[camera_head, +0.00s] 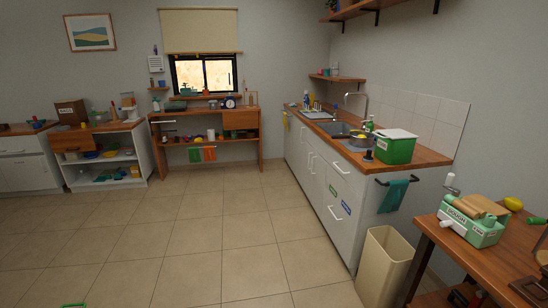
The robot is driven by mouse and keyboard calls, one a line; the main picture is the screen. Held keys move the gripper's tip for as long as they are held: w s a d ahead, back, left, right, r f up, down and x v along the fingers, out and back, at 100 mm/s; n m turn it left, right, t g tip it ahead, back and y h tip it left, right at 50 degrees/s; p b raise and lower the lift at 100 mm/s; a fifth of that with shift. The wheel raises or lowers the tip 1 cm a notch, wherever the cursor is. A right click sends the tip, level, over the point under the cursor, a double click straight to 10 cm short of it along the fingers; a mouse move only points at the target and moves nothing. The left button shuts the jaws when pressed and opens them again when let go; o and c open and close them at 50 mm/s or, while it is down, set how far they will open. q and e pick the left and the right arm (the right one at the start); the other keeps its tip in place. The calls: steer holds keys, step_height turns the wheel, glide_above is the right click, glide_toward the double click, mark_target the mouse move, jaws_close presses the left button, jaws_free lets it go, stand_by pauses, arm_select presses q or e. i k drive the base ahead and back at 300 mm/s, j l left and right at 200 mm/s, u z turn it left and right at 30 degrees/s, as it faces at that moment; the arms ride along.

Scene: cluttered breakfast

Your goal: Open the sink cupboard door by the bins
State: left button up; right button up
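The sink cupboard (325,195) is a white base unit under a wooden counter on the right. Its front faces left and looks shut. A pair of upright bar handles (312,163) marks two doors near its middle. A beige bin (386,262) stands on the floor by the near end of the unit. Neither of my grippers shows in the head view.
A wooden table (480,255) with a green-and-white dough machine (474,222) stands at the right front. A teal towel (395,194) hangs on the unit's end. The tiled floor (210,240) before the cupboard is clear. A green edge at the bottom left is cut off.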

mark_target(320, 163)
steer(key=i+j+u, duration=0.1)
steer(key=i, duration=0.95)
steer(key=i+j+u, duration=0.1)
steer(key=i, duration=0.95)
steer(key=j, duration=0.1)
